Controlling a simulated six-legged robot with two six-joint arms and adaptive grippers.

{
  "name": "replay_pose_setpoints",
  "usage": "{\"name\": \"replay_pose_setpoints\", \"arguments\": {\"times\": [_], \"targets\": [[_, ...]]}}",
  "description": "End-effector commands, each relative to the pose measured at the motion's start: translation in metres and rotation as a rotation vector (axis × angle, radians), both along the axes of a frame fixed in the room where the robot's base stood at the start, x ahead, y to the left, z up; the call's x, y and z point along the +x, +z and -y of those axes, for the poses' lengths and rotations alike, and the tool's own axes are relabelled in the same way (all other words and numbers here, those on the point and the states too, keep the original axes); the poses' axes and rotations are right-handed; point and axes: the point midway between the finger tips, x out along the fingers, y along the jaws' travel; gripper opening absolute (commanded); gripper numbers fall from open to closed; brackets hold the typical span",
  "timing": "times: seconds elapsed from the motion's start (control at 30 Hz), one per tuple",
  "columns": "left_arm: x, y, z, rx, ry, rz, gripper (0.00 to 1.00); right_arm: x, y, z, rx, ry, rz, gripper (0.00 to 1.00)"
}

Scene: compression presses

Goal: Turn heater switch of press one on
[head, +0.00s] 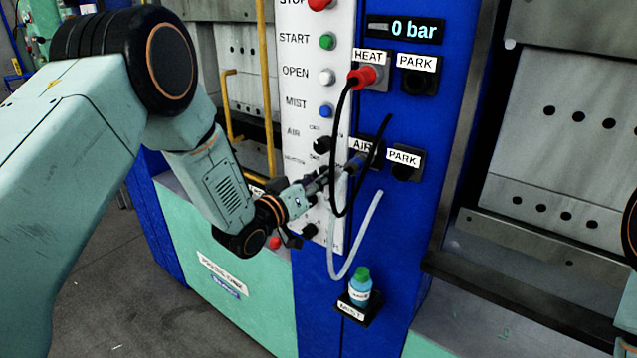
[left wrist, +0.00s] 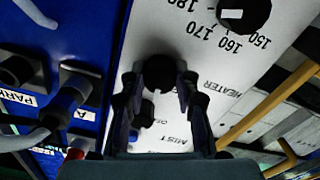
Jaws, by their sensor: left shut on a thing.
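The white control panel (head: 322,100) of the press carries buttons labelled START, OPEN and MIST, with small black knobs lower down. My left gripper (head: 318,184) is at the lower part of this panel. In the left wrist view the panel is upside down, and the left gripper (left wrist: 160,100) has its two fingers on either side of a black knob, the heater switch (left wrist: 160,73), beside the word HEATER. It is shut on this knob. The knob's exact setting cannot be read. My right gripper is not in view.
A red plug (head: 362,77) with a black cable sits in the HEAT socket. A pale hose (head: 352,245) hangs close to my left gripper from the AIR socket. A small bottle (head: 360,287) stands in a holder below. The display (head: 403,29) reads 0 bar.

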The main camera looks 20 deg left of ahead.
Motion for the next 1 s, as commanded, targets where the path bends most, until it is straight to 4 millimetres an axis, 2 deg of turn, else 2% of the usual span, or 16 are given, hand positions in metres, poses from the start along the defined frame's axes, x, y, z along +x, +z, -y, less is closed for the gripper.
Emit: {"name": "replay_pose_setpoints", "arguments": {"times": [0.5,1.0], "targets": [[0.001,0.001,-0.001,0.422,0.002,0.161,0.00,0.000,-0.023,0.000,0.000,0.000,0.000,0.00],[0.001,0.002,0.000,0.612,0.001,0.229,0.00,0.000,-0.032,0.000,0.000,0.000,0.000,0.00]]}}
